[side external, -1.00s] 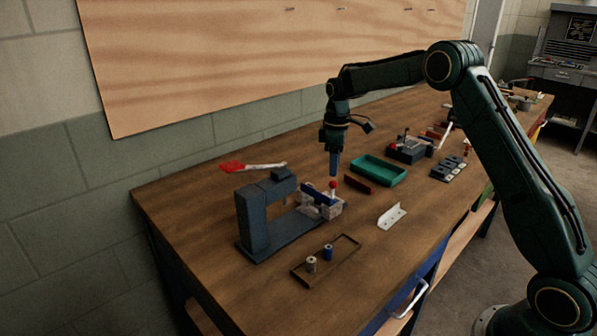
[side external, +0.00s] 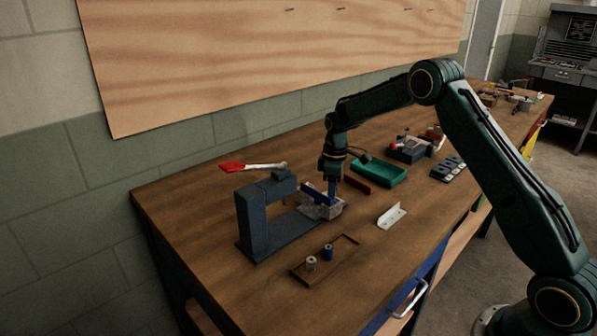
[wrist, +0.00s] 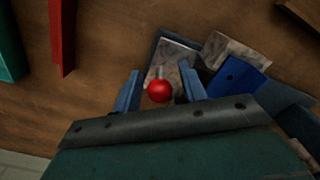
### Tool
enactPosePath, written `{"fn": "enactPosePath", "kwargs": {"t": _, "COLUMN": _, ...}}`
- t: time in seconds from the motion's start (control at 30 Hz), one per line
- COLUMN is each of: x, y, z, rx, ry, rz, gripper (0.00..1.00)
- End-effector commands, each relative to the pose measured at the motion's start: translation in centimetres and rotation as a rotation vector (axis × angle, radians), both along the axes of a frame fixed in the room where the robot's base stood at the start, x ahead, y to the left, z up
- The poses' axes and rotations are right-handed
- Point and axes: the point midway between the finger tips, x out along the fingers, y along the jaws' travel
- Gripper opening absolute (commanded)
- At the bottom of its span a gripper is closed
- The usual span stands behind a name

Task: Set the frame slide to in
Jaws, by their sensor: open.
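The frame slide's red ball knob (wrist: 159,91) sits on a short pin between the two blue fingers of my gripper (wrist: 160,88) in the wrist view. The fingers are open, with a gap on both sides of the knob. In the side view my gripper (side external: 332,188) is lowered at the right end of the grey press-like fixture (side external: 257,222) and hides the knob. The pale metal block (side external: 325,210) under it carries a blue bar (side external: 313,193), which also shows in the wrist view (wrist: 233,80). I cannot tell the slide's exact position.
A green tray (side external: 379,171) and a dark red bar (side external: 356,184) lie behind and right of my gripper. A white angle bracket (side external: 392,215) lies to the right. A shallow wooden tray (side external: 340,253) with two spools is in front.

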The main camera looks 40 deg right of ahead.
Motion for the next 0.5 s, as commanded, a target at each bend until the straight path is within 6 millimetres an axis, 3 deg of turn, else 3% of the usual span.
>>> {"fn": "enactPosePath", "kwargs": {"t": 0.03, "x": 0.00, "y": 0.00, "z": 0.01, "rx": 0.000, "ry": 0.000, "rz": 0.000, "gripper": 0.42}}
{"fn": "enactPosePath", "kwargs": {"t": 0.23, "x": 0.00, "y": 0.00, "z": 0.03, "rx": 0.000, "ry": 0.000, "rz": 0.000, "gripper": 0.03}}
{"fn": "enactPosePath", "kwargs": {"t": 0.5, "x": 0.03, "y": 0.59, "z": 0.08, "rx": 0.000, "ry": 0.000, "rz": 0.002, "gripper": 0.00}}
